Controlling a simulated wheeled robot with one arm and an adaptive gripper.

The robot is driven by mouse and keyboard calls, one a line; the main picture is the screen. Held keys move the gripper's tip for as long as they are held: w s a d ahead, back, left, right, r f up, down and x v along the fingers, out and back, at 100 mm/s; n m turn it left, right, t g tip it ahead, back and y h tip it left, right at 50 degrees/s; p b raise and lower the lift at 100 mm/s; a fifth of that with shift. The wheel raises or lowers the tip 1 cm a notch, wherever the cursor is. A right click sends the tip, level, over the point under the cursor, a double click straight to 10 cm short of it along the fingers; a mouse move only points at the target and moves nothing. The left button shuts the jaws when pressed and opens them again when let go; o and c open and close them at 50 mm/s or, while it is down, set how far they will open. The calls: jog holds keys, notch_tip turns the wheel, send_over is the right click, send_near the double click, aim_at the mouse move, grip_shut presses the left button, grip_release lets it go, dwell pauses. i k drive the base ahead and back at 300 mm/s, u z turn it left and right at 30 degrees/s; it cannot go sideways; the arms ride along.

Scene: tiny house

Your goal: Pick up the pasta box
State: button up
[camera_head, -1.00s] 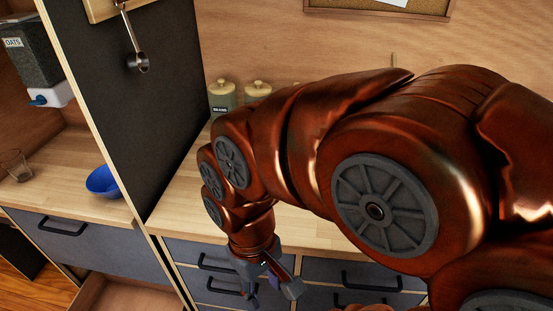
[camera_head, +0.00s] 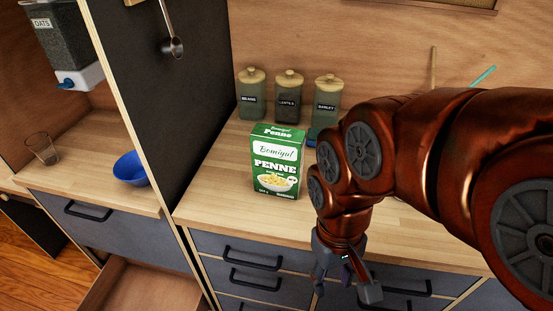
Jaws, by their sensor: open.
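The pasta box (camera_head: 276,165) is a green and white carton labelled "Penne". It stands upright on the wooden counter, left of my arm, with its front face toward the camera. My gripper (camera_head: 343,290) is open and empty. It points down in front of the drawers, to the right of and lower in the picture than the box, and apart from it. My arm covers the counter to the right of the box.
Several labelled jars, such as the lentils jar (camera_head: 289,98), stand behind the box. A dark partition (camera_head: 180,100) rises to the left. Beyond it are a blue bowl (camera_head: 131,169) and a glass (camera_head: 42,148). An open drawer (camera_head: 135,285) juts out at lower left.

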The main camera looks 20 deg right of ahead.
aim_at(278, 153)
jog(key=z, duration=0.6)
jog(key=k, duration=0.9)
jog(key=u, duration=1)
jog(key=i, duration=0.5)
jog(key=z, duration=0.05)
